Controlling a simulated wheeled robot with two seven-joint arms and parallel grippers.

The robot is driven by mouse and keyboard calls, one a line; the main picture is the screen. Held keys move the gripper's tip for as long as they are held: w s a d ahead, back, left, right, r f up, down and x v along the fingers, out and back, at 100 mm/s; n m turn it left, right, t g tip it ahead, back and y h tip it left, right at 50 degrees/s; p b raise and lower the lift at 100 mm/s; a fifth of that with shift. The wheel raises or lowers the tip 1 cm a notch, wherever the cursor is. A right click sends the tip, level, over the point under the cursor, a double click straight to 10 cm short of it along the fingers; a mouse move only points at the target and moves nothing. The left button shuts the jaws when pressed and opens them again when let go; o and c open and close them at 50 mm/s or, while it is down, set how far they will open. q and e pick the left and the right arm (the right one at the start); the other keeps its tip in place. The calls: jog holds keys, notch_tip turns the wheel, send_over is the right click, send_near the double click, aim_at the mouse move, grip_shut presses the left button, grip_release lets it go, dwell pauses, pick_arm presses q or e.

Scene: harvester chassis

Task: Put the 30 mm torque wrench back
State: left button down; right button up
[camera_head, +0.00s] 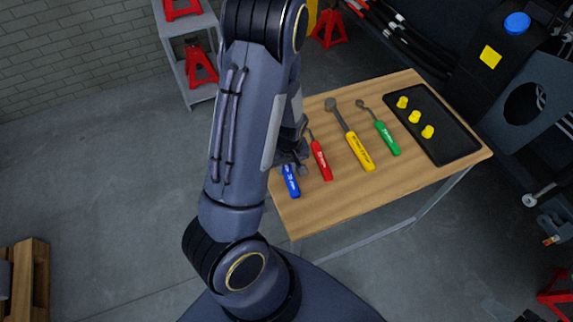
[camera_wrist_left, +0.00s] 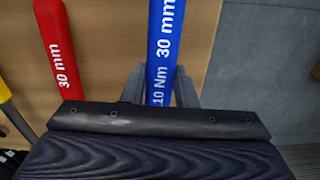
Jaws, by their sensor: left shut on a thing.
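The blue-handled wrench (camera_head: 291,181) is at the left end of the row of tools on the wooden table. In the left wrist view its blue handle (camera_wrist_left: 163,45) reads "10 Nm 30 mm". My left gripper (camera_wrist_left: 159,86) is shut on this handle, with one finger on each side. In the head view the left gripper (camera_head: 291,158) is partly hidden by my arm, and so is the wrench's head. I cannot tell whether the handle touches the table. A red-handled wrench (camera_head: 321,161), also marked "30 mm", lies just right of it. My right gripper is not in view.
A yellow-handled wrench (camera_head: 359,151) and a green-handled one (camera_head: 387,138) lie farther right on the table (camera_head: 350,196). A black tray (camera_head: 458,146) with yellow pieces is at the right end. Dark machinery with a black, blue-capped container (camera_head: 500,60) stands behind.

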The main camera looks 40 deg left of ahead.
pick_arm(q)
jog(key=shift+f, duration=0.5)
jog(key=c, duration=1.1)
grip_release()
jog(key=shift+o, duration=0.2)
jog(key=r, duration=0.7)
jog(key=shift+s+d+r, duration=0.15)
jog(key=shift+d+r, duration=0.05)
jog(key=shift+r, duration=0.2)
jog(key=shift+d+r, duration=0.1)
jog(key=s+d+r+m+t+h, duration=0.2)
jog(key=s+d+r+m, duration=0.3)
jog(key=r, duration=0.4)
jog(key=s+d+r+m+t+h, duration=0.2)
jog(key=s+d+r+m, duration=0.3)
jog(key=r, duration=0.4)
jog(key=shift+s+d+t, duration=0.55)
jog(key=shift+s+t, duration=0.05)
jog(key=shift+s, duration=0.6)
